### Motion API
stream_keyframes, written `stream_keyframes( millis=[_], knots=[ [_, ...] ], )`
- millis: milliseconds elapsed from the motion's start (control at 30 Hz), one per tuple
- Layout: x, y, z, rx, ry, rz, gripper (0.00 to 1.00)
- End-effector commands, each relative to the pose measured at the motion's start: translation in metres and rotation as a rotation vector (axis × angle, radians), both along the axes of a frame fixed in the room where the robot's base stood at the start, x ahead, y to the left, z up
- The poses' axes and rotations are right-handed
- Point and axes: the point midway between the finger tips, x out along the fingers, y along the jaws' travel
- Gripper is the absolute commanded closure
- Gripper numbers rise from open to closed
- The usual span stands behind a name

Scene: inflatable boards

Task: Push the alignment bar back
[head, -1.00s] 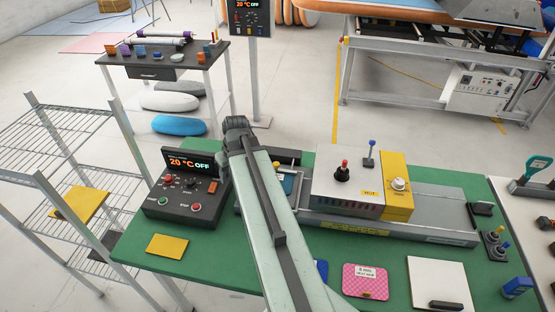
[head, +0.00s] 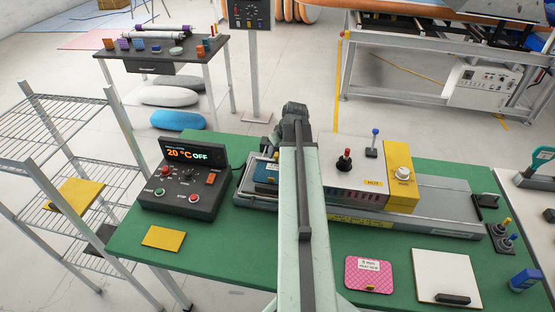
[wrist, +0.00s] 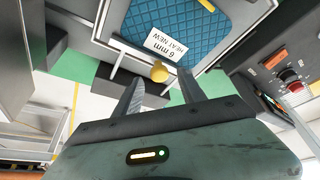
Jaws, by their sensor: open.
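In the wrist view, a blue quilted pad (wrist: 165,30) labelled "6 mm HEAT NEW" lies in a grey metal tray (wrist: 213,52). A small yellow knob (wrist: 160,72) stands by the tray's near edge; it may belong to the alignment bar, which I cannot pick out for certain. My gripper (wrist: 160,78) is open, with the knob between its fingertips in the picture; I cannot tell whether they touch it. In the head view, the pad (head: 266,172) shows left of my arm, which hides much of the tray. My fingers are hidden there.
A control box (head: 188,178) reading "20 °C OFF" stands left of the tray. A white and yellow press head (head: 365,170) sits right of my arm on the rail. A pink pad (head: 368,274) and a white board (head: 445,277) lie in front on the green table (head: 225,245).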

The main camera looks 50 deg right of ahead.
Motion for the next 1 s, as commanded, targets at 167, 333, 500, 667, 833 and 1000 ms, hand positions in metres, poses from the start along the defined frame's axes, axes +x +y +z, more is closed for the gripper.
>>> stream_keyframes(
  millis=[167, 333, 500, 667, 833, 1000],
  knots=[
    [0.0065, -0.0017, -0.0177, 0.0, 0.0, 0.0, 0.52],
    [0.0063, -0.0015, -0.0152, 0.0, 0.0, 0.0, 0.52],
    [0.0062, -0.0014, -0.015, 0.0, 0.0, 0.0, 0.91],
    [0.0063, -0.0013, -0.0151, 0.0, 0.0, 0.0, 1.0],
    [0.0063, -0.0012, -0.0151, 0.0, 0.0, 0.0, 1.0],
    [0.0064, -0.0011, -0.0152, 0.001, 0.0, 0.0, 1.0]
  ],
)
